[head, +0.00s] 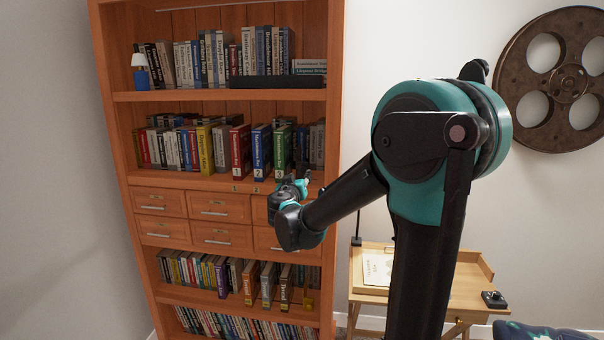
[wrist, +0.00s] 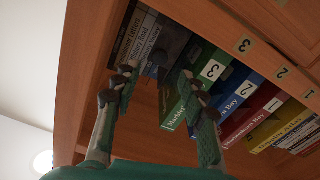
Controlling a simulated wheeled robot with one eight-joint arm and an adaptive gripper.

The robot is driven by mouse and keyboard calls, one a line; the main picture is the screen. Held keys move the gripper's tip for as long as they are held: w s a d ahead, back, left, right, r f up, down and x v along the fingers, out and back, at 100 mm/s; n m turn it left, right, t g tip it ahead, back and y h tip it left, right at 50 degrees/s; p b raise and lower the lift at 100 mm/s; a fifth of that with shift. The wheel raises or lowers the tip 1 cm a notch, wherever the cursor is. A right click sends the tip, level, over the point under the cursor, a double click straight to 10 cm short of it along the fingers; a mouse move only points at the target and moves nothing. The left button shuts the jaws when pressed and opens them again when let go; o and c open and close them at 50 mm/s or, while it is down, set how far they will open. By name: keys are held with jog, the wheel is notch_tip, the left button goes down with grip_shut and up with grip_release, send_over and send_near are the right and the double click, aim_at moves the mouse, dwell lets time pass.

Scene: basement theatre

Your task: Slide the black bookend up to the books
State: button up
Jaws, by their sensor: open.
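A dark upright piece, which looks like the black bookend (head: 300,152), stands on the middle shelf between the green volume 3 and grey books at the right end. In the wrist view it is dim and partly hidden behind the fingers. The green book (head: 282,150) stands beside the blue and red numbered volumes; it also shows in the wrist view (wrist: 200,85). My gripper (head: 299,184) is in front of the shelf edge, below these books. In the wrist view my gripper (wrist: 153,80) is open, its fingers apart, pointing at the dark gap between the grey books and the green book.
The orange bookcase (head: 225,180) has shelves above and drawers below. Grey books (wrist: 150,40) stand near its side panel (wrist: 85,70). Small number labels (wrist: 243,45) mark the shelf edge. A wooden desk (head: 430,300) stands at the lower right.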

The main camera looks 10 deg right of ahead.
aim_at(303, 170)
jog(key=x, duration=0.6)
jog(key=shift+s, duration=0.1)
grip_shut()
dwell(0.3)
